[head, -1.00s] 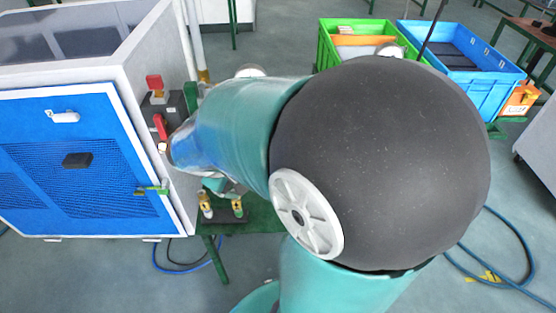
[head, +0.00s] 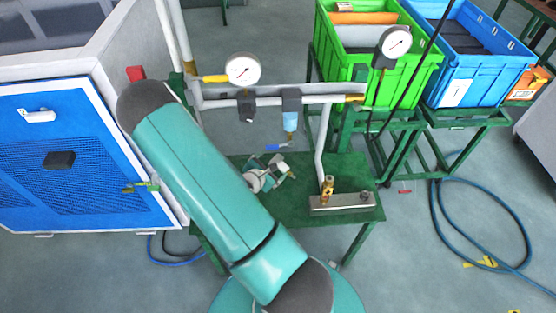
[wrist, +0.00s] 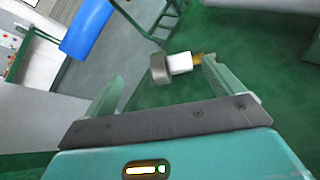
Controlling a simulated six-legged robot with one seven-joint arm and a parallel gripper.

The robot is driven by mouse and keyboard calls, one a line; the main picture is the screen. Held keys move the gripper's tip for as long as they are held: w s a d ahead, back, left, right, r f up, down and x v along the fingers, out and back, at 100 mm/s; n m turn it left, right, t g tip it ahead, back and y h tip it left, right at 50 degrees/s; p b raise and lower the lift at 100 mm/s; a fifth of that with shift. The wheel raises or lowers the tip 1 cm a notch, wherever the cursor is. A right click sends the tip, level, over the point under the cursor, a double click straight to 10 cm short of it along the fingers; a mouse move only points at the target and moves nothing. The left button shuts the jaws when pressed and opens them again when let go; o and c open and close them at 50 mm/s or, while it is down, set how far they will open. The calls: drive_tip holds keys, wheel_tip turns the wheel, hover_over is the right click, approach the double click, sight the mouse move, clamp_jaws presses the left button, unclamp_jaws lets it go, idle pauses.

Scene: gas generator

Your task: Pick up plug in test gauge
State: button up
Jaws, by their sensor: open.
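My gripper (wrist: 164,70) is open in the wrist view, its two pale green fingers apart. A small part (wrist: 180,64) with a grey round end, a white middle and a brass tip shows beyond and between the fingertips. Its brass end overlaps the right finger in the picture; I cannot tell whether they touch or whether this is the test gauge. In the head view, one white-faced gauge (head: 242,70) is on the pipework by a yellow handle. Another gauge (head: 396,42) with a dark stem stands upright in front of the green crate. My arm hides part of the table.
The green table (head: 318,165) carries a metal block (head: 343,203) with a brass fitting. A pipe frame (head: 322,135) with a blue filter bowl (head: 290,121) rises above it. Green (head: 412,80) and blue (head: 485,75) crates stand right. A blue-panelled cabinet (head: 60,190) is left.

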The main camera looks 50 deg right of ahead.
sight(281, 164)
drive_tip(key=shift+s+f+n, duration=0.3)
drive_tip(key=shift+f, duration=0.2)
drive_tip(key=shift+w+d+f, duration=0.2)
drive_tip(key=shift+d+f, duration=0.4)
drive_tip(key=shift+d, duration=0.05)
drive_tip(key=shift+s+x, duration=0.15)
drive_tip(key=shift+x, duration=1.4)
drive_tip(key=shift+s+x, duration=0.2)
drive_tip(key=shift+x, duration=1.3)
drive_tip(key=c, duration=1.3)
drive_tip(key=shift+w+r, duration=0.15)
drive_tip(key=shift+r, duration=0.05)
